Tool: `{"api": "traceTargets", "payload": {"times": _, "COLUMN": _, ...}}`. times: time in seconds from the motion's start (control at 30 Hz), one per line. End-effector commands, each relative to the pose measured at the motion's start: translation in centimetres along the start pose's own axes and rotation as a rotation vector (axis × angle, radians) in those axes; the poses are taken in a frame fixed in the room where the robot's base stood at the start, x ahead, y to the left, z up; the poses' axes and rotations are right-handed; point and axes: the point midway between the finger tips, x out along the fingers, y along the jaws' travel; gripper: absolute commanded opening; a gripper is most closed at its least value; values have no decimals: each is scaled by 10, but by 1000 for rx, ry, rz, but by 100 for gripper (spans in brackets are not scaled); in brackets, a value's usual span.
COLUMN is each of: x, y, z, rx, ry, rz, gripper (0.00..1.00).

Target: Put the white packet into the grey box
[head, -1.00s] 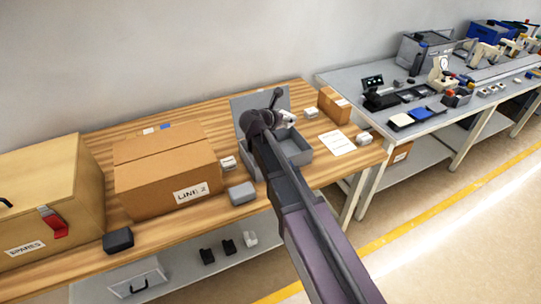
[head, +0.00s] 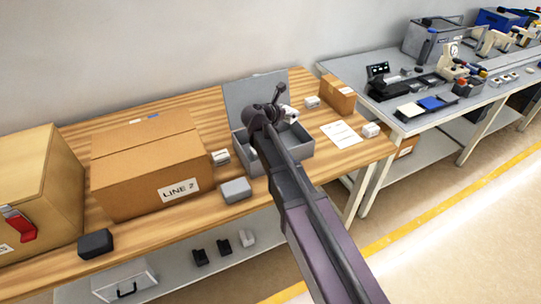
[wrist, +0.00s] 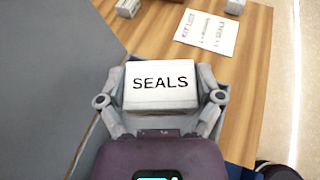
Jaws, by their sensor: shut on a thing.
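My gripper (wrist: 161,98) is shut on a white packet (wrist: 160,82) marked SEALS, one finger on each side. The packet looks level in the wrist view. The grey box (head: 302,157) stands on the wooden bench with its lid (head: 250,93) raised at the back. In the head view my gripper (head: 284,113) is above the box, and my arm hides part of its inside. The raised lid also shows at the left of the wrist view (wrist: 45,85). How far the packet is above the box floor is unclear.
A LINE 2 carton (head: 150,170), a grey block (head: 235,190) and a small white box (head: 220,157) stand left of the grey box. A small carton (head: 338,95), a paper sheet (head: 341,134) and white boxes (head: 312,102) (head: 371,130) are to the right.

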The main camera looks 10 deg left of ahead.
Motion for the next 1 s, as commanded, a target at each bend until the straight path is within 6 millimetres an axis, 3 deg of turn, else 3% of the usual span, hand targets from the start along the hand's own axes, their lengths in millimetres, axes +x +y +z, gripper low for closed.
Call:
{"api": "traceTargets", "payload": {"times": 0.1, "x": 0, "y": 2, "z": -8, "rx": -2, "ry": 0, "rz": 4, "gripper": 29}}
{"api": "traceTargets", "payload": {"times": 0.67, "x": -5, "y": 9, "z": -14, "rx": -6, "ry": 0, "rz": 14, "gripper": 29}}
{"api": "traceTargets", "payload": {"times": 1.0, "x": 6, "y": 9, "z": -42, "rx": -6, "ry": 0, "rz": 15, "gripper": 29}}
